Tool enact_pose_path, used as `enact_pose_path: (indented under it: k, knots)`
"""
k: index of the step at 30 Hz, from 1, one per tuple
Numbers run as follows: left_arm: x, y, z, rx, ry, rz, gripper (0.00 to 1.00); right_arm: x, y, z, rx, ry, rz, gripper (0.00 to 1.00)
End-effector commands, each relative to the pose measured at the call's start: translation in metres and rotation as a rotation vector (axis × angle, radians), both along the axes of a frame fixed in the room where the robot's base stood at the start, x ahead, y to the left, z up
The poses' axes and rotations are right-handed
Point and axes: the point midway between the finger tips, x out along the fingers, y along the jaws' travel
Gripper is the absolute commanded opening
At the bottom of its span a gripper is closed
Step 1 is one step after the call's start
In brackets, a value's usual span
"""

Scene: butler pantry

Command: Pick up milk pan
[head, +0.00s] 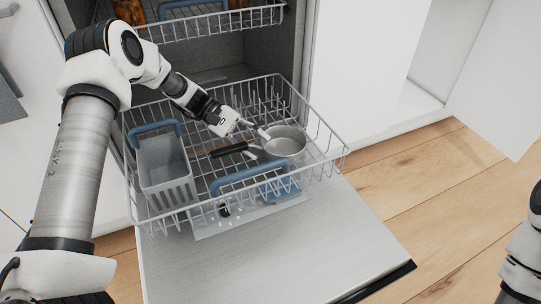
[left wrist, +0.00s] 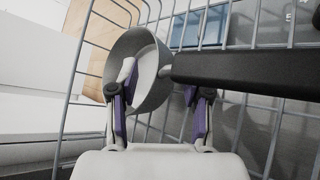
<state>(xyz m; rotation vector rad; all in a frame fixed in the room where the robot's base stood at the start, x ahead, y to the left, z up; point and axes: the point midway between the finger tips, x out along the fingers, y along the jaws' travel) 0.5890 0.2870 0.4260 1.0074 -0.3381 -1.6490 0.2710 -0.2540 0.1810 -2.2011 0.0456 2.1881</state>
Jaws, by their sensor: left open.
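The milk pan (head: 287,143) is a small grey metal pan in the dishwasher's lower rack, its dark handle (head: 228,149) pointing left. My left gripper (head: 256,143) is open beside the pan, at the end where the handle meets the bowl. In the left wrist view the pan (left wrist: 153,88) lies ahead, with its black handle (left wrist: 250,69) running right. One finger of the gripper (left wrist: 160,100) overlaps the pan's bowl and the other is below the handle's near end. I cannot tell whether the fingers touch the pan. My right gripper is out of view.
The wire lower rack (head: 335,158) is pulled out over the open dishwasher door (head: 280,255). A grey cutlery basket (head: 165,170) stands at its left, and blue rack parts (head: 250,175) lie in front of the pan. The upper rack (head: 220,27) is above. Wooden floor (head: 440,190) is clear at right.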

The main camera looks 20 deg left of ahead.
Motion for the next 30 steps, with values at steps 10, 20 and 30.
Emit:
enact_pose_path:
  k: [10,20,30]
  knots:
    - [-0.001,-0.014,-0.007,0.0,0.001,0.0,0.34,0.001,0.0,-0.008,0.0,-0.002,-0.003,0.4]
    - [-0.001,-0.014,-0.007,-0.001,0.002,0.0,0.0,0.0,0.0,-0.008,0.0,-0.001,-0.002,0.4]
    - [-0.001,-0.014,0.034,0.0,-0.001,0.0,0.0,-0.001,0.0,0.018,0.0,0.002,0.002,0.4]
